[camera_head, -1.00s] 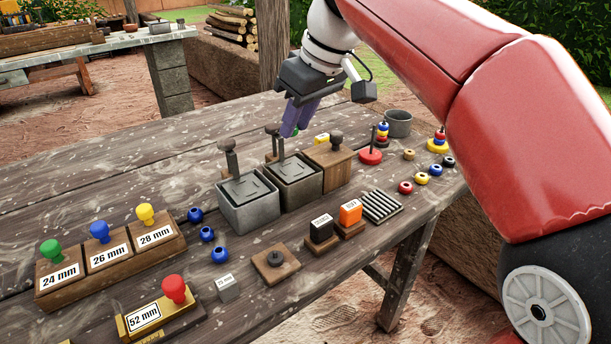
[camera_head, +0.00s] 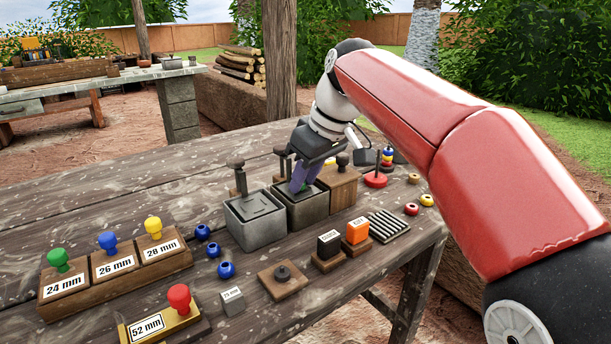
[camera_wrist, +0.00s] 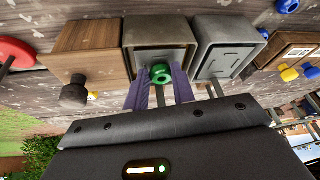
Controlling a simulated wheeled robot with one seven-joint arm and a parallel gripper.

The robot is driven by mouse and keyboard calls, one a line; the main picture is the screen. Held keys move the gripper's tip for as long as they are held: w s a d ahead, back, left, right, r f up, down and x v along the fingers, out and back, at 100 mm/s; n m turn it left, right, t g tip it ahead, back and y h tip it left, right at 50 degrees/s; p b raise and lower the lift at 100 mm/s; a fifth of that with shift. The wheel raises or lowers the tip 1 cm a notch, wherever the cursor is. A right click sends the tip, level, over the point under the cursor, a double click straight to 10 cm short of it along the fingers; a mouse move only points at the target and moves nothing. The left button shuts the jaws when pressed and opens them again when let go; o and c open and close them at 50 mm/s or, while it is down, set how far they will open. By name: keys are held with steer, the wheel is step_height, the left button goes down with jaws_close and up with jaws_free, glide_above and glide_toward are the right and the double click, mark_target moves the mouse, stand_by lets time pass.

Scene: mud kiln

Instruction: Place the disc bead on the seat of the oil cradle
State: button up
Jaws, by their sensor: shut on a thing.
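My gripper (camera_head: 300,186) has purple fingers shut on a green ring-shaped bead, which I take as the disc bead (camera_wrist: 161,74). The fingers reach down over the right one of two grey open-topped boxes, the right grey box (camera_head: 306,212), each with an upright handle. It also shows in the wrist view (camera_wrist: 158,33). No readable label shows which box holds the oil cradle. Its seat is mostly hidden by my fingers, and I cannot tell whether the bead touches it.
The left grey box (camera_head: 254,228) stands close beside. A wooden block with a dark knob (camera_head: 341,186) adjoins on the right. Blue beads (camera_head: 226,270), labelled size blocks (camera_head: 112,262) and black and orange blocks (camera_head: 357,229) stand nearer. A red-based post (camera_head: 375,180) is farther right.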

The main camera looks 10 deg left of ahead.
steer(key=shift+f, duration=0.55)
steer(key=o, duration=0.5)
steer(key=a+p+v, duration=0.1)
steer(key=p+v, duration=0.2)
steer(key=v, duration=0.9)
steer(key=s+d+f+m+t+h, duration=0.1)
steer(key=s+d+f+m+t, duration=0.2)
steer(key=d, duration=0.6)
steer(key=s+d+f+m+t+h, duration=0.1)
steer(key=s+d+f+m+h, duration=0.2)
steer(key=s+d+f+m, duration=0.6)
steer(key=s+d+f, duration=0.7)
steer(key=f, duration=0.3)
steer(key=shift+d+f+m, duration=0.15)
steer(key=shift+f+m, duration=0.1)
steer(key=shift+m, duration=0.15)
